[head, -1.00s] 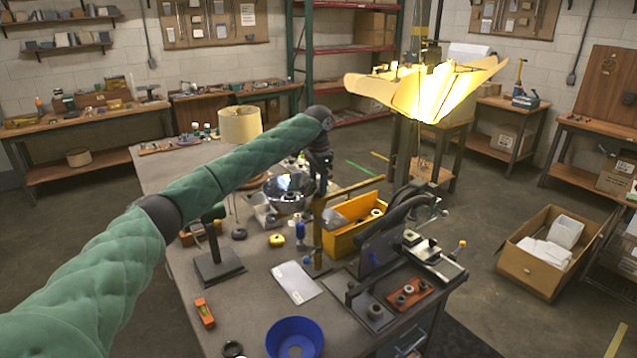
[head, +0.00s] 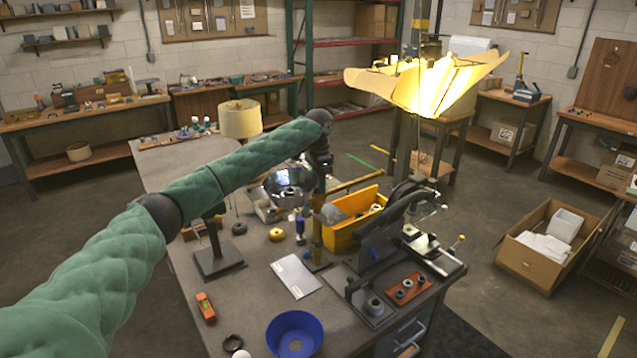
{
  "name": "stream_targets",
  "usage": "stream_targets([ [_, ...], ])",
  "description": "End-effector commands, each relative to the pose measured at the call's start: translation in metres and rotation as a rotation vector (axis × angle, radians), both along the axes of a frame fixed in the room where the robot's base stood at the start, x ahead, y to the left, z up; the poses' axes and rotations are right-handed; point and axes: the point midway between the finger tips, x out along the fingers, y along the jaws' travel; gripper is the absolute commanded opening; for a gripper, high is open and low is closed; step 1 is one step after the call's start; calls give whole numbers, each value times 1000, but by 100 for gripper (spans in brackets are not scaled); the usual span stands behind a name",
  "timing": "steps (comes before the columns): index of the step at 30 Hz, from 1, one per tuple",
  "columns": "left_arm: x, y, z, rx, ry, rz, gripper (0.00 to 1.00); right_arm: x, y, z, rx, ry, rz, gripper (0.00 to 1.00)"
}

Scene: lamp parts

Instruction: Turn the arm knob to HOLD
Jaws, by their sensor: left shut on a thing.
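My left arm reaches in from the left, and its gripper (head: 318,186) points down at the top of an upright brass post (head: 317,235). A brass arm bar (head: 355,184) runs off to the right from there. The left gripper is shut on the arm knob at this joint. The knob is small and mostly hidden by the fingers, and its marks, HOLD included, cannot be read. My right gripper is not in view.
A yellow bin (head: 352,232) and a dark curved fixture (head: 385,235) stand right of the post. A lit, pleated shade (head: 425,85) hangs above. A silver bowl (head: 283,187), white card (head: 297,275), blue bowl (head: 294,335) and black stand (head: 217,262) occupy the bench.

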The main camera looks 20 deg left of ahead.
Motion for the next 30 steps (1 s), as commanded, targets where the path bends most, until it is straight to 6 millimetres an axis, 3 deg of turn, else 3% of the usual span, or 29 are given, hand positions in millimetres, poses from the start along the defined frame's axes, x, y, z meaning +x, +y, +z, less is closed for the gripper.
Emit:
stream_targets([
  [11, 0, -1, 1, -1, 0, -227, 16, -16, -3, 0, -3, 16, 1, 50],
  [22, 0, -1, 2, -1, -2, -250, 16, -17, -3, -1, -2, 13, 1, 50],
  [23, 0, -1, 2, -1, -2, -250, 43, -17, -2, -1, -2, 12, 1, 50],
  [25, 0, -1, 2, -1, -2, -250, 57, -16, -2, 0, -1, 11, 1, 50],
  [26, 0, 0, 2, -1, -2, -250, 61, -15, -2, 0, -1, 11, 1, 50],
  [30, 0, -1, 1, -1, 0, -250, 61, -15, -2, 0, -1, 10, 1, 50],
])
